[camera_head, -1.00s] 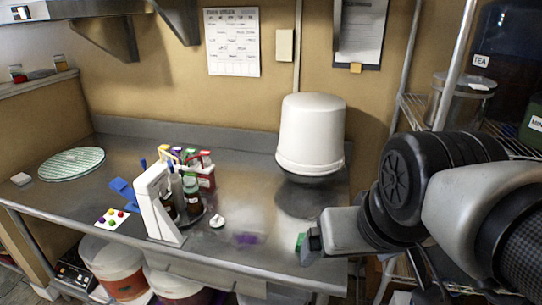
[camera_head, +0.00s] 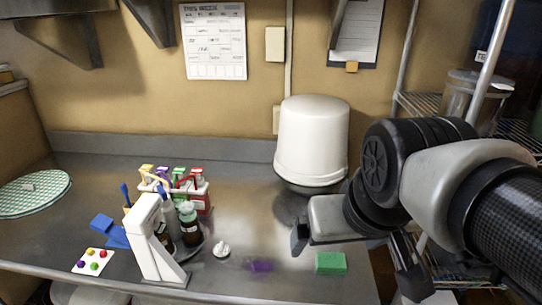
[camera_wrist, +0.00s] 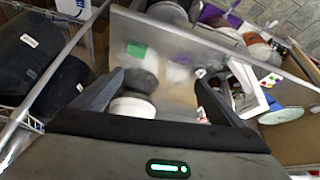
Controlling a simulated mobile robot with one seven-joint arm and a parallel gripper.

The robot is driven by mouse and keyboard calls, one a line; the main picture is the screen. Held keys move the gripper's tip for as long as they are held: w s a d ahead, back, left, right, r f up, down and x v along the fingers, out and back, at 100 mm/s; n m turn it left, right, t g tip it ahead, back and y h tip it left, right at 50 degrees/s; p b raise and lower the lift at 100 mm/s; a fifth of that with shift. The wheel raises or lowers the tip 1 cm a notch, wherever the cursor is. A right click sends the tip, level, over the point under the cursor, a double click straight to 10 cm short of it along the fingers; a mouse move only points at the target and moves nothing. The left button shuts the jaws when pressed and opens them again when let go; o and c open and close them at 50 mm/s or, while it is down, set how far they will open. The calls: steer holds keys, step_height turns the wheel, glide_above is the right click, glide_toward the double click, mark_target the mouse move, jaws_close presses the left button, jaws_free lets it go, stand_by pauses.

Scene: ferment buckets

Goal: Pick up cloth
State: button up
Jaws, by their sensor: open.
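A round green-and-white checked piece (camera_head: 40,205), which looks like the cloth, lies flat at the far left of the counter in the head view. In the wrist view it is at the right (camera_wrist: 280,116). My gripper (camera_head: 355,258) is at the right end of the counter, its two fingers spread with nothing between them. In the wrist view the open fingers (camera_wrist: 159,85) point toward the counter from above. My gripper is far from the cloth, with the bottle rack between them in the head view.
A green block (camera_head: 330,263) lies near my gripper. A white stand (camera_head: 158,240), a rack of bottles (camera_head: 205,196), a blue item (camera_head: 108,230) and a card with coloured dots (camera_head: 93,262) stand between. A white tub (camera_head: 312,140) is behind. Mid-counter has bare room.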

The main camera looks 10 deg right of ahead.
steer(key=m+g+b, duration=0.1)
steer(key=m+b, duration=0.1)
steer(key=b, duration=0.8)
glide_toward(331, 260)
steer(key=f+b, duration=0.1)
steer(key=a+f, duration=0.1)
steer(key=f, duration=0.1)
steer(key=shift+h+b, duration=0.35)
steer(key=shift+h, duration=0.05)
steer(key=shift+w+d+r+b+x, duration=0.1)
steer(key=shift+w+b+x, duration=0.05)
steer(key=shift+x, duration=0.85)
steer(key=shift+w+d+r+b+x, duration=0.1)
steer(key=shift+w+b+x, duration=0.05)
steer(key=shift+x, duration=0.85)
steer(key=shift+w+d+b+x, duration=0.1)
steer(key=shift+w+b+x, duration=0.05)
steer(key=shift+x, duration=0.85)
steer(key=c, duration=1.2)
step_height(331, 260, up, 10)
steer(key=p, duration=0.1)
steer(key=shift+p, duration=0.4)
